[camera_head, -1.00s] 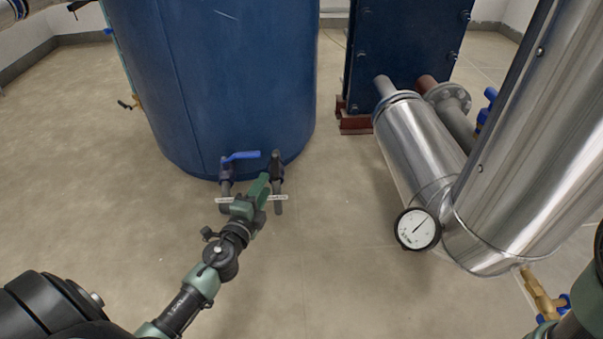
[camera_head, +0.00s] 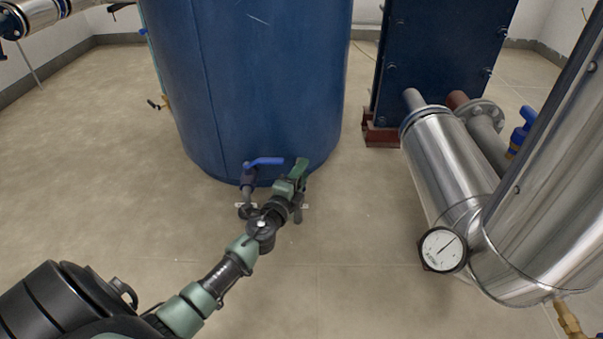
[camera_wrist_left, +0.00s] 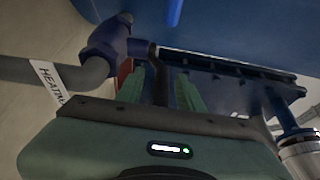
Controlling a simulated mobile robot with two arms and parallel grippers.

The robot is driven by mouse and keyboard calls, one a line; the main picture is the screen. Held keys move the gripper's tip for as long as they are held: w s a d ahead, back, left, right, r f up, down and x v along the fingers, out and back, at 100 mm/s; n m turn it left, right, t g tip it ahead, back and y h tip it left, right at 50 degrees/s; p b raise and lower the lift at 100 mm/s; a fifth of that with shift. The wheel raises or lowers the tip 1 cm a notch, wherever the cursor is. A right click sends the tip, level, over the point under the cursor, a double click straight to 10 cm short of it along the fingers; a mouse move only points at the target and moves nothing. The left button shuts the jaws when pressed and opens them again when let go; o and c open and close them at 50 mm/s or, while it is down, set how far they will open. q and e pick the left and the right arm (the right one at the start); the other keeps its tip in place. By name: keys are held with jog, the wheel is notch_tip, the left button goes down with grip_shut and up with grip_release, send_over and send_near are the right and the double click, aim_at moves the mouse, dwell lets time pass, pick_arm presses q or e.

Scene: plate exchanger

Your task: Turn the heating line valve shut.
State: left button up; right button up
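The heating line valve is on the right-hand stub at the foot of the blue tank (camera_head: 245,90). In the head view my left gripper (camera_head: 298,172) covers most of it. In the left wrist view the valve body (camera_wrist_left: 106,45) is dark blue, beside a white label (camera_wrist_left: 50,80) that reads "HEATIN", the rest hidden. A dark lever (camera_wrist_left: 160,78) stands between the two green fingers of my left gripper, which also shows there (camera_wrist_left: 160,88). The fingers are apart, with gaps beside the lever. My right gripper is out of view.
A second valve with a blue lever (camera_head: 264,161) sits just left of my left gripper. A shiny metal pipe with a round gauge (camera_head: 442,249) stands at the right. A dark blue plate exchanger (camera_head: 440,60) is behind it. The floor in front is clear.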

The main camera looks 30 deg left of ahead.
pick_arm(q)
grip_shut()
dwell(1.4)
